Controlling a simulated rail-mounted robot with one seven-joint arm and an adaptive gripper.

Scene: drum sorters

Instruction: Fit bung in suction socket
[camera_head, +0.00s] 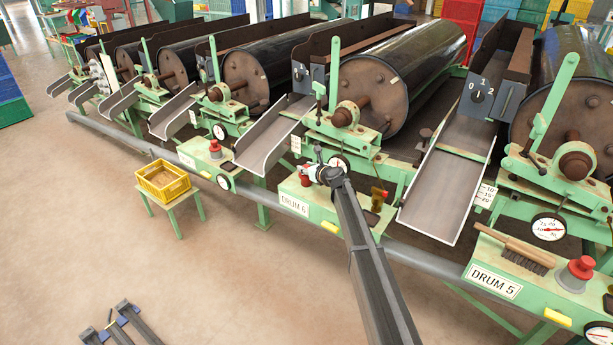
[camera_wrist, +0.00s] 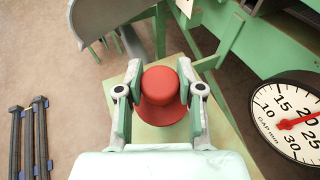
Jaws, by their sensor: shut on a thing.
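My gripper (camera_head: 319,173) is at the DRUM 6 station, above its light green panel (camera_head: 318,207). In the wrist view my gripper (camera_wrist: 160,95) is shut, its two pads on either side of a red rounded piece with a wider rim, which I take for the bung (camera_wrist: 160,98). The bung also shows as a small red patch (camera_head: 305,174) beside the fingers in the head view. The panel lies under it in the wrist view. I cannot make out a suction socket at this station, and I cannot tell whether the bung's underside touches anything.
A round gap gauge (camera_wrist: 292,120) stands close right of my gripper in the wrist view. Metal chutes (camera_head: 262,140) and (camera_head: 445,188) flank the station. A yellow crate (camera_head: 163,197) stands on a small stand at left. A brush (camera_head: 512,250) lies at DRUM 5.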

